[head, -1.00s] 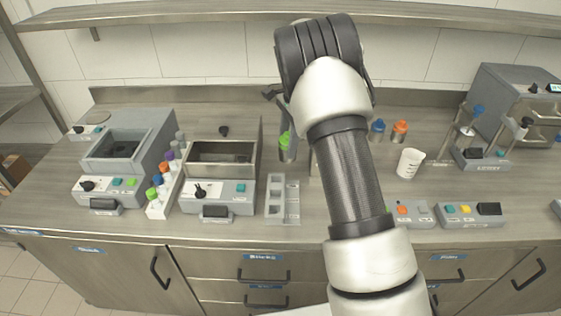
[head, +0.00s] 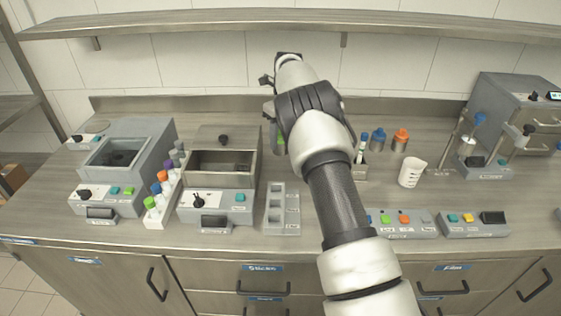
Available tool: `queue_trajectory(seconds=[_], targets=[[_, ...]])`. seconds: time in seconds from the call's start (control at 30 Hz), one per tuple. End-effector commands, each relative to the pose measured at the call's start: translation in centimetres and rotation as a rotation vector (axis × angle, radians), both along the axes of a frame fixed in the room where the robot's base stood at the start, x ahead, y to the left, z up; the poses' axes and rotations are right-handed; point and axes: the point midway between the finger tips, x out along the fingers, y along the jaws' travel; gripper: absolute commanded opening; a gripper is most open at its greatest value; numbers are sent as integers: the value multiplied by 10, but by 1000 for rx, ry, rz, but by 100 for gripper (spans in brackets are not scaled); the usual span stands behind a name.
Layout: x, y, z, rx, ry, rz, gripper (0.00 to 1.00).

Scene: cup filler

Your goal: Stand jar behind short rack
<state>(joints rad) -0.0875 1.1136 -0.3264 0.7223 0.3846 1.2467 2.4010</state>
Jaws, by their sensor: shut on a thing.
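A jar with a green lid (head: 280,140) shows just left of my arm in the head view, over the counter behind the low grey rack. Its right side is hidden by my arm. My gripper (head: 270,108) is shut on the jar; its fingers are mostly hidden, and I cannot tell whether the jar touches the counter. The low grey rack (head: 291,215), likely the short rack, has several square slots and stands near the counter's front, right of the second grey machine. Its slots look empty.
A grey machine with an open basin (head: 232,180) stands left of the rack. A taller tube rack (head: 160,214) is further left. Blue-capped (head: 377,141) and orange-capped (head: 400,140) bottles and a white beaker (head: 411,172) stand to the right. An overhead shelf (head: 200,25) spans the back.

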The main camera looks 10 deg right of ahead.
Motion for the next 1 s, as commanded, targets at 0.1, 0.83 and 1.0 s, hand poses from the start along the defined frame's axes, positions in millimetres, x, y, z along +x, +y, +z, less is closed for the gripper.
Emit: queue_trajectory(seconds=[0.1,0.83,1.0], targets=[[-1,1,-21,1,2,0,0],[0,0,-77,0,-1,3,0],[0,0,-79,1,0,3,56]])
